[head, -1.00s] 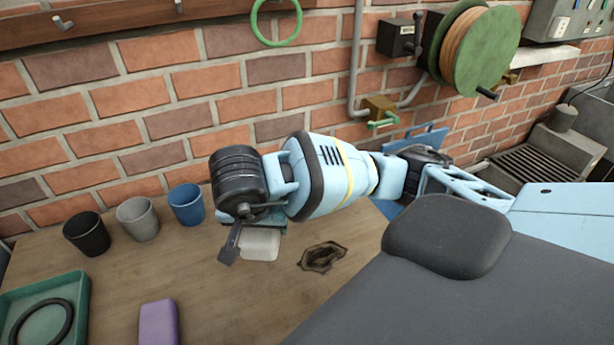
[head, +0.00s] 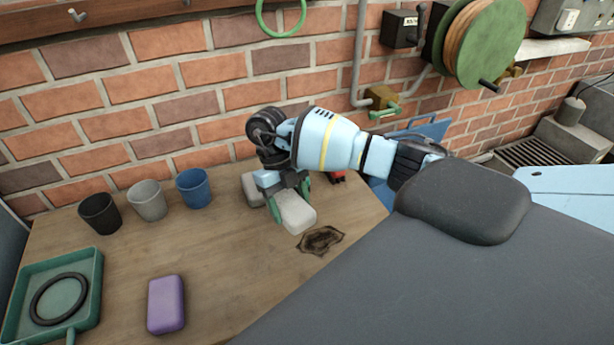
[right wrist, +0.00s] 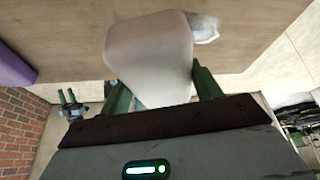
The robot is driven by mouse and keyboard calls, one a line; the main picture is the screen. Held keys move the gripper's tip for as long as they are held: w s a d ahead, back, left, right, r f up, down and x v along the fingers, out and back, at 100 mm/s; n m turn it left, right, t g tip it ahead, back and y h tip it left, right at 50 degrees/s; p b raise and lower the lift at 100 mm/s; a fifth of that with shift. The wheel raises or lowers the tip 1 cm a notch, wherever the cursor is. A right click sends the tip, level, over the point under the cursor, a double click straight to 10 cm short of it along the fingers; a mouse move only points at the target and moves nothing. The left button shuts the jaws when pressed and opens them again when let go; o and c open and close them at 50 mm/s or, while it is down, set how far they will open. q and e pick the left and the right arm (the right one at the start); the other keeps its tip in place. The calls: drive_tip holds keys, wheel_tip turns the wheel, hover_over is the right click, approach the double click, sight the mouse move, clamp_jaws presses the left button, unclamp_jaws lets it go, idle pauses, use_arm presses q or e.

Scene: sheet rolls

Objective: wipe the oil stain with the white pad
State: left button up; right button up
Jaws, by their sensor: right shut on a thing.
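The white pad (head: 296,214) is a pale block with rounded corners. My right gripper (head: 288,197) is shut on it, with green fingers at its sides. In the right wrist view the pad (right wrist: 148,55) sits between the fingers. The oil stain (head: 321,240) is a dark, irregular patch on the wooden table (head: 230,270), just right of and nearer than the pad. I cannot tell whether the pad touches the table. A small green-pronged shape in the right wrist view (right wrist: 70,103) looks like my left gripper, too small to read.
A purple block (head: 166,303) lies at the front. Black (head: 99,213), grey (head: 147,200) and blue (head: 192,195) cups stand along the wall. A green tray (head: 92,285) holds a black ring (head: 58,299). A grey block (head: 252,188) sits behind my right gripper. The table's middle is clear.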

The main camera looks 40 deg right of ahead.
sight(304, 204)
drive_tip(key=d+m, duration=0.1)
drive_tip(key=m, duration=0.1)
drive_tip(key=m+y, duration=0.1)
drive_tip(key=m, duration=0.1)
drive_tip(key=d+f+m+t+y, duration=0.1)
drive_tip(key=m, duration=0.1)
drive_tip(key=shift+s+d+m, duration=0.1)
drive_tip(key=shift+d+m, duration=0.2)
drive_tip(key=m, duration=0.2)
drive_tip(key=d+f+m+t+y, duration=0.1)
drive_tip(key=m, duration=0.1)
drive_tip(key=shift+d+y+p, duration=0.2)
drive_tip(key=shift+y+p, duration=0.1)
drive_tip(key=shift+p, duration=0.1)
use_arm(q)
drive_tip(key=shift+w+r, duration=0.7)
drive_tip(key=shift+r, duration=0.1)
use_arm(e)
drive_tip(key=shift+a, duration=0.1)
